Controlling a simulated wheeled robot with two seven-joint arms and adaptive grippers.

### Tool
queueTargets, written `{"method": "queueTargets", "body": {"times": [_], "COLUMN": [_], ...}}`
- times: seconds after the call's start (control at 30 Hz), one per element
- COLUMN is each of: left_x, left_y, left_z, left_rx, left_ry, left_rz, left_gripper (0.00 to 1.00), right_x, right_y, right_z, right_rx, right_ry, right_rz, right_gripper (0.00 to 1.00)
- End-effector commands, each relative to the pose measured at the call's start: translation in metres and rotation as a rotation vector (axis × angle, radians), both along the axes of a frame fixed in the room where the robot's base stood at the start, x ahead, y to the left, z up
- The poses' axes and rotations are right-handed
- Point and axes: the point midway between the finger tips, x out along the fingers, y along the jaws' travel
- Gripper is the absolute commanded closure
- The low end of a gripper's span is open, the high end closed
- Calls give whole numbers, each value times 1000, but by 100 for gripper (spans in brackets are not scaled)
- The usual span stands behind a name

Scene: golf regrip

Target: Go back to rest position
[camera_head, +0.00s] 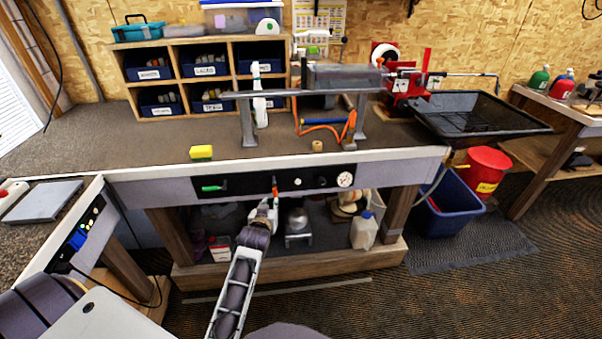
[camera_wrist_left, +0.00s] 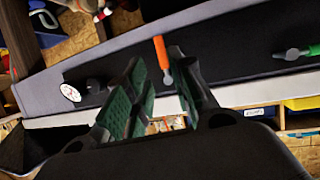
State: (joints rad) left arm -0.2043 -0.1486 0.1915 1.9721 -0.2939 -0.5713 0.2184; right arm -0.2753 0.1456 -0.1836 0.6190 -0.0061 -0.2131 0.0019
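My left gripper (camera_head: 266,208) is in front of the workbench's front panel, just below an orange lever (camera_head: 275,187). In the left wrist view, its two green-padded fingers (camera_wrist_left: 157,62) stand apart and nothing is held between them. The orange lever (camera_wrist_left: 161,52) shows beyond the gap between the fingers, apparently free of them. My left arm reaches up from the bottom of the head view. My right gripper is in neither view.
The black panel (camera_head: 300,182) also bears a green lever (camera_head: 213,188) and a white gauge (camera_head: 345,180). On the workbench (camera_head: 400,148) are a yellow sponge (camera_head: 201,153) and a metal stand (camera_head: 247,128). A jug (camera_head: 364,232) sits on the lower shelf.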

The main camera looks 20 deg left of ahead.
Motion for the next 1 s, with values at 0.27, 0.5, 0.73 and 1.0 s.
{"method": "queueTargets", "body": {"times": [0.27,0.5,0.73,1.0], "left_x": [-3,-26,-67,-127], "left_y": [-2,-16,-45,-84], "left_z": [-1,-9,-20,-31], "left_rx": [0,-5,-15,-25], "left_ry": [16,119,289,502], "left_rz": [-6,-44,-118,-232], "left_gripper": [76,76,76,76], "right_x": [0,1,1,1], "right_y": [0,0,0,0], "right_z": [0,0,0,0], "right_rx": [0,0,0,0], "right_ry": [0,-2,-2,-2], "right_rz": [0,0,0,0], "right_gripper": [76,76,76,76]}}
